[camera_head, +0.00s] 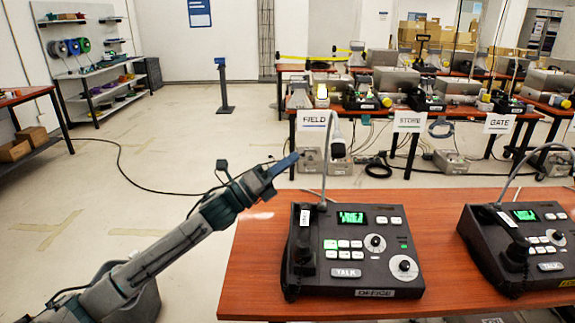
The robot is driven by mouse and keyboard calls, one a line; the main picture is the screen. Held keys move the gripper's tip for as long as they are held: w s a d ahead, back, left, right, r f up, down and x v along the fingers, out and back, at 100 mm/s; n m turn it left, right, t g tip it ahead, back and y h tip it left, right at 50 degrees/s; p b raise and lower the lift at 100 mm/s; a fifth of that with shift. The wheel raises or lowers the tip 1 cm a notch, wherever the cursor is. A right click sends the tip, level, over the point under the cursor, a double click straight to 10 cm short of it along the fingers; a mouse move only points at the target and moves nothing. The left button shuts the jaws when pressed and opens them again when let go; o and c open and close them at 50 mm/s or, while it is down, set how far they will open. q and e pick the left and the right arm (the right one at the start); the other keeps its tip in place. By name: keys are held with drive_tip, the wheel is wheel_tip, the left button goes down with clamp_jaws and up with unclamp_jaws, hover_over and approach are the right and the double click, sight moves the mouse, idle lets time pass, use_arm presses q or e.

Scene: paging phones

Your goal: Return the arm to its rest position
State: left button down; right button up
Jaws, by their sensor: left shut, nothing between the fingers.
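My left arm comes in from the lower left and reaches up to the right. My left gripper (286,163) is shut and empty. That phone (354,250) is a dark console labelled OFFICE, with a lit green screen, knobs, buttons, a TALK key and a thin gooseneck. A handset sits on its left side. The gripper appears apart from it. My right gripper is not in view.
A second paging phone (520,240) stands at the right on the red-brown table (262,262). Farther back are tables with signs FIELD (315,119), STORE (409,121) and GATE (499,123). A shelf unit (100,85) stands at the far left. The floor between is largely open, with a cable across it.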

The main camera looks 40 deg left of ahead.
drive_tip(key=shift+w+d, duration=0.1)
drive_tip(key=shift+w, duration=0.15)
